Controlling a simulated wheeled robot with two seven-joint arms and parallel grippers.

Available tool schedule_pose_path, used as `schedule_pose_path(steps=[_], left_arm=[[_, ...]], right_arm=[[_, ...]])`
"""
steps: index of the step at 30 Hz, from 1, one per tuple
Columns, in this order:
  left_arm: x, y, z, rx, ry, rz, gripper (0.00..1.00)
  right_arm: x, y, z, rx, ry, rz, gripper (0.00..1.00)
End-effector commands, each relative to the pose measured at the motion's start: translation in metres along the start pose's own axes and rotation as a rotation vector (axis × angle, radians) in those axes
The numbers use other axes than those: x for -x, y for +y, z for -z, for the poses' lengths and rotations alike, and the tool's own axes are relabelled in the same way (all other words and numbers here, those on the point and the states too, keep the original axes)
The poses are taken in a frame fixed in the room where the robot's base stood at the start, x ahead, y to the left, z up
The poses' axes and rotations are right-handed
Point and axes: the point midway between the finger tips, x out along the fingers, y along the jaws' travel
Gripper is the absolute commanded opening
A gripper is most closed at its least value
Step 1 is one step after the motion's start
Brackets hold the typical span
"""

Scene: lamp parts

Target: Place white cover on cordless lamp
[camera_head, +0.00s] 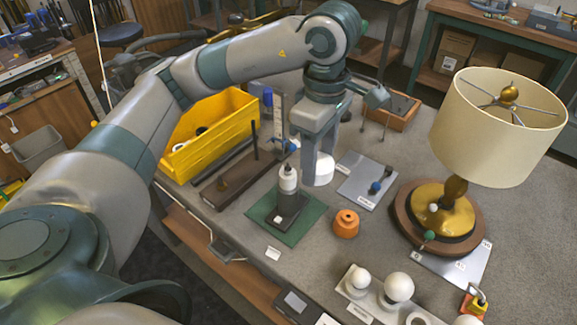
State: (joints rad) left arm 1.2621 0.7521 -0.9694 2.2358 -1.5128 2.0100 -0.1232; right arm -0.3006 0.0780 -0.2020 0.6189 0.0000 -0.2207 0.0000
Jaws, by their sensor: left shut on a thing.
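My left gripper (318,165) reaches down over the middle of the table and is shut on a small white rounded piece (319,172), which looks like the white cover. The fingers hide part of it, and I cannot tell whether it touches the table. Left of it, a grey bottle-shaped thing with a white top (288,182) stands upright on a dark block on a green mat (308,222); it may be the cordless lamp. A large table lamp with a cream shade (495,125) and brass base stands at the right. My right gripper is out of view.
A yellow bin (215,128) stands at the back left. White bulbs (398,288) sit in a holder at the front. A padlock (474,300) lies front right.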

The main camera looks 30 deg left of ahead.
Motion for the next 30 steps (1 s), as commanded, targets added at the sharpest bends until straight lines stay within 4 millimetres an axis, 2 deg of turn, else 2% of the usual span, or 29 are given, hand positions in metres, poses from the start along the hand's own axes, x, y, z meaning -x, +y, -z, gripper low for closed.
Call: schedule_pose_path(steps=[6, 15, 20, 30], left_arm=[[-0.019, 0.014, 0.036, 0.008, 0.004, 0.006, 0.26], [-0.051, 0.036, 0.083, 0.005, 0.003, 0.004, 0.26], [-0.06, 0.042, 0.093, 0.001, 0.002, 0.001, 0.26], [-0.062, 0.042, 0.094, 0.0, 0.001, 0.0, 0.26]], right_arm=[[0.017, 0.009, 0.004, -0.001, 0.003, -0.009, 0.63], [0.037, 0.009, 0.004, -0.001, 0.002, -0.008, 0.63], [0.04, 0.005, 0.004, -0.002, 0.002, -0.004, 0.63], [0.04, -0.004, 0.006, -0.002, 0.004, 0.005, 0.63]])
